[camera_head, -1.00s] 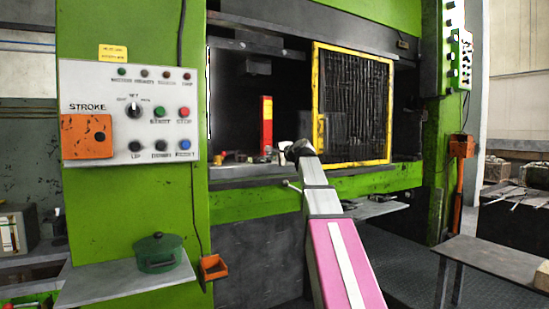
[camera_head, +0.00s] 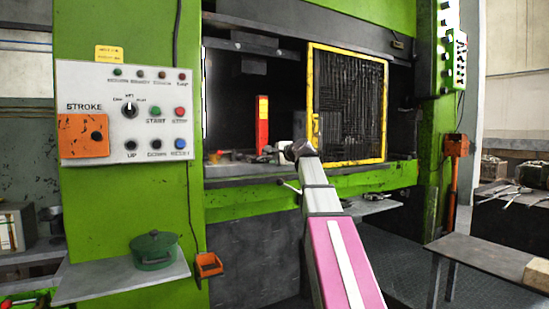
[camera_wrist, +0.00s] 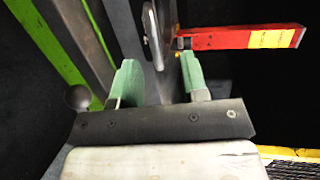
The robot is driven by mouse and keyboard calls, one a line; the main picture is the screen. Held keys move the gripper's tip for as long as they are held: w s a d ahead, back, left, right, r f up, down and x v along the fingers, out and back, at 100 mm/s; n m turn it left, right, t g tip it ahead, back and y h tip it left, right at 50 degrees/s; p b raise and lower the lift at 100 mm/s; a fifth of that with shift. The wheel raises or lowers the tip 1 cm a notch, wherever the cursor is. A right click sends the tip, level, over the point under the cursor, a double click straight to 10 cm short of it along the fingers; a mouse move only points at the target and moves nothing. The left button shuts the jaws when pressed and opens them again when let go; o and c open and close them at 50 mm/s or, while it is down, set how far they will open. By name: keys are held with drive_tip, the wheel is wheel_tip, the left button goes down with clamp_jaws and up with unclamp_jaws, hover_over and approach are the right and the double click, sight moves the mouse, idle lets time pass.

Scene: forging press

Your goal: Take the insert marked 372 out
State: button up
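No marking 372 is readable in either view, so I cannot tell which part is the insert. My gripper, with two green fingers (camera_wrist: 158,78), is open, and nothing shows between its fingertips. A grey metal loop or handle (camera_wrist: 153,38) lies just beyond the fingers in the wrist view; I cannot tell whether it belongs to the insert. In the head view my arm reaches into the press opening over the press bed (camera_head: 235,172), and the fingers are too small to make out there.
A red upright block (camera_head: 262,122) with a yellow label stands inside the press; it also shows in the wrist view (camera_wrist: 235,38). A yellow-framed mesh guard (camera_head: 384,105) is right of my arm. A control panel (camera_head: 90,85) and a green pot (camera_head: 154,251) are left.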

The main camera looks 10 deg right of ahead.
drive_tip(key=v, duration=1.1)
drive_tip(key=shift+w, duration=0.15)
